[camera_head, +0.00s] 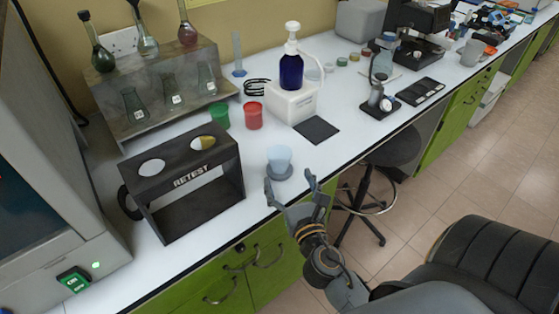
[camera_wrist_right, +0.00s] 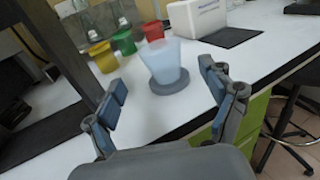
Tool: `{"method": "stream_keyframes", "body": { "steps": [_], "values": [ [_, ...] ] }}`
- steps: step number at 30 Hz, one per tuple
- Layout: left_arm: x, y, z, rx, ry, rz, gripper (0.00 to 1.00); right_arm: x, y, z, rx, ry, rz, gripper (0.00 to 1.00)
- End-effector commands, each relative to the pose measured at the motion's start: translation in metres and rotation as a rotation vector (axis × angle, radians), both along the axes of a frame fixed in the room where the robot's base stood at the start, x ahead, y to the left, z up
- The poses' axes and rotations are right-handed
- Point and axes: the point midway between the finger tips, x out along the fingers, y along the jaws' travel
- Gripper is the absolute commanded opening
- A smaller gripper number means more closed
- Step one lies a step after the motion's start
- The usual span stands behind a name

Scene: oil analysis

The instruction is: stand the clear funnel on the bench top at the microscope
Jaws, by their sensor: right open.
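The clear funnel (camera_head: 279,157), a pale, bluish, see-through cup wider at the top, stands upright on a grey round base (camera_head: 280,173) near the bench's front edge. It also shows in the right wrist view (camera_wrist_right: 165,62), beyond and between my fingers. My right gripper (camera_head: 291,184) is open and empty at the front edge, with its fingertips pointing toward the funnel; I see no clear contact. A dark microscope (camera_head: 418,45) stands farther along the bench at upper right. My left gripper is not in view.
The dark RETEST stand (camera_head: 195,178) is left of the funnel. Green (camera_head: 219,116) and red (camera_head: 253,115) cups, a white box (camera_head: 292,102) with a blue pump bottle (camera_head: 291,70), and a dark mat (camera_head: 316,130) lie behind. A stool (camera_head: 385,155) and chair (camera_head: 480,255) stand before the bench.

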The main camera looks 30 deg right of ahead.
Motion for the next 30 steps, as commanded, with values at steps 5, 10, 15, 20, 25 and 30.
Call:
{"method": "stream_keyframes", "body": {
  "steps": [5, 10, 15, 20, 25, 30],
  "values": [
    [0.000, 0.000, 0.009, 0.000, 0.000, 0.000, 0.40, 0.024, -0.008, 0.002, 0.000, -0.001, -0.001, 0.83],
    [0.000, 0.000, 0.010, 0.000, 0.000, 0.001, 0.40, 0.033, -0.012, 0.000, 0.001, 0.000, -0.001, 0.83],
    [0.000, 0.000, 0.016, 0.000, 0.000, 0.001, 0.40, 0.055, -0.019, -0.002, 0.002, -0.002, -0.002, 0.83],
    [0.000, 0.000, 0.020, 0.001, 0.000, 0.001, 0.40, 0.075, -0.026, -0.003, 0.002, -0.001, -0.001, 0.83],
    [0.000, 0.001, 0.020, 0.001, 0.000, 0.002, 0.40, 0.080, -0.028, -0.005, 0.003, 0.000, -0.001, 0.83],
    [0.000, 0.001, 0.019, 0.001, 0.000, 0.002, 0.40, 0.080, -0.027, -0.005, 0.003, 0.000, -0.001, 0.77]
  ]
}}
